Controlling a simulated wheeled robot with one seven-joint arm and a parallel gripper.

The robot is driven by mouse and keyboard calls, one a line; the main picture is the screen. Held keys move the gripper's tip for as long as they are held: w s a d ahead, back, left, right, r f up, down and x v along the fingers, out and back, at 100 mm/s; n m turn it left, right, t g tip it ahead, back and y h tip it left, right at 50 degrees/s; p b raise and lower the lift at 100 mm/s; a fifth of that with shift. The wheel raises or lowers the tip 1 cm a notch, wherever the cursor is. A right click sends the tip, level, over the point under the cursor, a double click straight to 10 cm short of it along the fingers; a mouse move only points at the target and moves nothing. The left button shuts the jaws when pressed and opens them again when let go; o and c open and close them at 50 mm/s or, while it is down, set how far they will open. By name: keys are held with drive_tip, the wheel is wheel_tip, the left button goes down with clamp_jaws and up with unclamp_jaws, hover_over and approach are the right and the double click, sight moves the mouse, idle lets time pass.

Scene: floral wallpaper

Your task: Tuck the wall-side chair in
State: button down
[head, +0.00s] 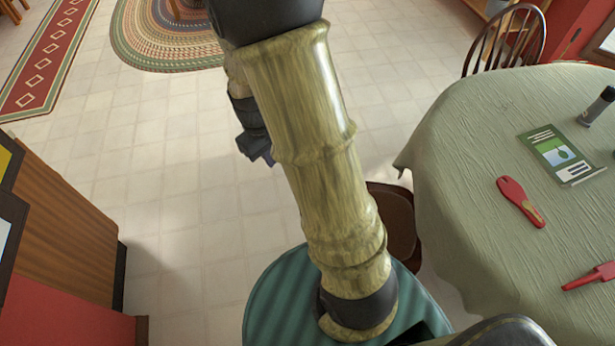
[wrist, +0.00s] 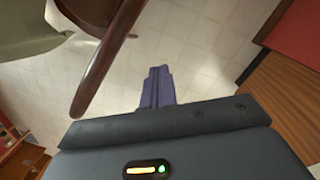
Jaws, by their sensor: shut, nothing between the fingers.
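A dark wooden chair with a spindle back (head: 505,40) stands at the far edge of the table (head: 470,140), near the red wall. Its seat is hidden by the table. A second brown chair shows its seat (head: 400,222) at the table's left edge, partly behind my arm. In the wrist view, a curved brown chair rail (wrist: 108,60) is to the left of my fingers, apart from them. Which chair is the wall-side one I cannot tell for sure. My gripper (head: 266,157) hangs over open floor left of the table; its fingers (wrist: 157,88) are shut and empty.
A wooden cabinet (head: 60,225) stands at the left. A braided rug (head: 165,40) and a red runner (head: 45,65) lie on the tiled floor behind. A red tool (head: 520,200), a booklet (head: 560,155) and a canister (head: 597,106) are on the table.

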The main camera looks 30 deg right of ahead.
drive_tip(key=w+d+f+n+g+h+b, duration=0.1)
drive_tip(key=w+f+n+h, duration=0.3)
drive_tip(key=f, duration=0.6)
drive_tip(key=w+d+f+n+g+h+b, duration=0.2)
drive_tip(key=w+f+n+h, duration=0.2)
drive_tip(key=f, duration=0.6)
drive_tip(key=w+n, duration=0.2)
drive_tip(key=w, duration=0.1)
drive_tip(key=shift+f+g, duration=0.3)
drive_tip(key=shift+f, duration=0.05)
drive_tip(key=shift+d, duration=0.1)
drive_tip(key=s+d+f+p, duration=0.1)
drive_tip(key=s+d+f, duration=0.1)
drive_tip(key=d, duration=0.3)
drive_tip(key=s+d+f+p, duration=0.2)
drive_tip(key=d+f, duration=0.1)
drive_tip(key=d, duration=0.2)
drive_tip(key=shift+s+d+f, duration=0.25)
drive_tip(key=shift+s+f, duration=0.1)
